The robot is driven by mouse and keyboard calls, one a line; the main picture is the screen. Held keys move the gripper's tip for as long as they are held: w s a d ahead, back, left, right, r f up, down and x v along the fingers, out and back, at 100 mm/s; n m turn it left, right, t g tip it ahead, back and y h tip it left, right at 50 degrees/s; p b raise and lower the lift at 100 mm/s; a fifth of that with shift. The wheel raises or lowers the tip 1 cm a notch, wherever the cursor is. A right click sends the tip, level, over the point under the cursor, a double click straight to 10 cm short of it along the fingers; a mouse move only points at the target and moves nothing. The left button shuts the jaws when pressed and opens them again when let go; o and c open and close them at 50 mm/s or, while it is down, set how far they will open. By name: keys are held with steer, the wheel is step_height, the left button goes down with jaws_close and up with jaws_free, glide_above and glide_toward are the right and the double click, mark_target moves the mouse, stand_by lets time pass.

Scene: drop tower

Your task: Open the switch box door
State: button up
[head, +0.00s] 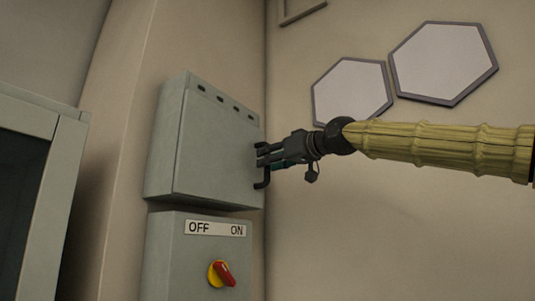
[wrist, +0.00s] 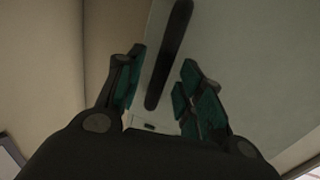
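The switch box (head: 205,145) is a grey-green metal box on the wall at the left of centre in the head view, and its door (head: 215,150) looks shut. A dark bar handle (head: 266,178) shows at the door's right edge, partly hidden by my gripper (head: 264,158). In the wrist view the handle (wrist: 170,55) stands out from the pale door (wrist: 235,50). The fingers of my gripper (wrist: 160,85) are apart, with the handle between them in the picture. I see a gap on each side of it, and contact cannot be made out.
Below the switch box is a second grey box (head: 170,260) with an OFF/ON label (head: 215,229) and a red and yellow rotary switch (head: 221,273). Hexagonal panels (head: 444,63) are on the right wall. A grey framed cabinet (head: 50,190) stands at far left.

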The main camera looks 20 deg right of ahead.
steer(key=shift+p+x, duration=0.35)
steer(key=shift+x, duration=0.5)
jaws_close()
